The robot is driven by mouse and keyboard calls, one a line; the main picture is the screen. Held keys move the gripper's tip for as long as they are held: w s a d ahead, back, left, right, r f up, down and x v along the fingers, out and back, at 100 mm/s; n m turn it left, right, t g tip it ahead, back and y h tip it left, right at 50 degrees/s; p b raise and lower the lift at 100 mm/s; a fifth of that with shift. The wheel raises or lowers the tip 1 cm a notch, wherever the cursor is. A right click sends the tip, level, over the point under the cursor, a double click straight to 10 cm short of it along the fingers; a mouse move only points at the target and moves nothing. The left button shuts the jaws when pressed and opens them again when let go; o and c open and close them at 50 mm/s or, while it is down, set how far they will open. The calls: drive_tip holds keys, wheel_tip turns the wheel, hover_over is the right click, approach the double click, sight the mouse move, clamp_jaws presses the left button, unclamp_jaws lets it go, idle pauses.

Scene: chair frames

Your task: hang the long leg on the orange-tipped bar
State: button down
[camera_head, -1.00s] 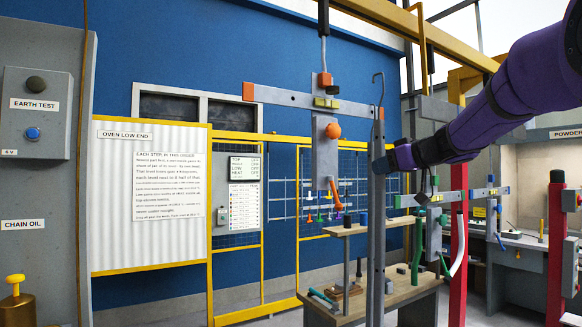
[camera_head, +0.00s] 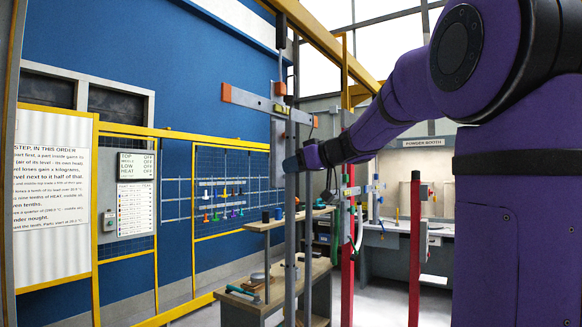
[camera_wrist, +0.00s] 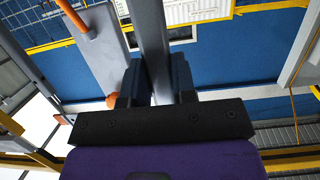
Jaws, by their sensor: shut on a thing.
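My gripper (camera_head: 291,163) is shut on the long leg (camera_head: 290,220), a grey upright bar. The wrist view shows the leg (camera_wrist: 150,45) between my two dark fingers (camera_wrist: 152,85). In the head view a thin rod continues up from the leg, past the crossbar. The orange-tipped bar (camera_head: 250,99) hangs overhead, with an orange tip (camera_head: 226,92) at its left end. The leg overlaps its right half in the picture; I cannot tell whether they touch or whether the hook is over the bar.
A grey plate (camera_head: 276,150) hangs below the bar, close to the leg; it also shows in the wrist view (camera_wrist: 100,45) with an orange knob (camera_wrist: 113,100). A workbench (camera_head: 260,300) stands below. A red post (camera_head: 415,240) stands at right.

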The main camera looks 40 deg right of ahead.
drive_tip(key=shift+a, duration=0.1)
idle(0.5)
drive_tip(key=x, duration=0.5)
drive_tip(key=shift+w+r, duration=0.15)
drive_tip(key=shift+w, duration=0.2)
drive_tip(key=shift+w+a, duration=0.35)
drive_tip(key=shift+w, duration=0.5)
drive_tip(key=shift+w+a, duration=0.35)
drive_tip(key=shift+w, duration=0.5)
drive_tip(key=shift+w+a, duration=0.3)
drive_tip(key=shift+w, duration=0.55)
idle(2.0)
idle(0.4)
drive_tip(key=shift+f, duration=1.15)
drive_tip(key=c, duration=0.8)
unclamp_jaws()
drive_tip(key=shift+c, duration=0.2)
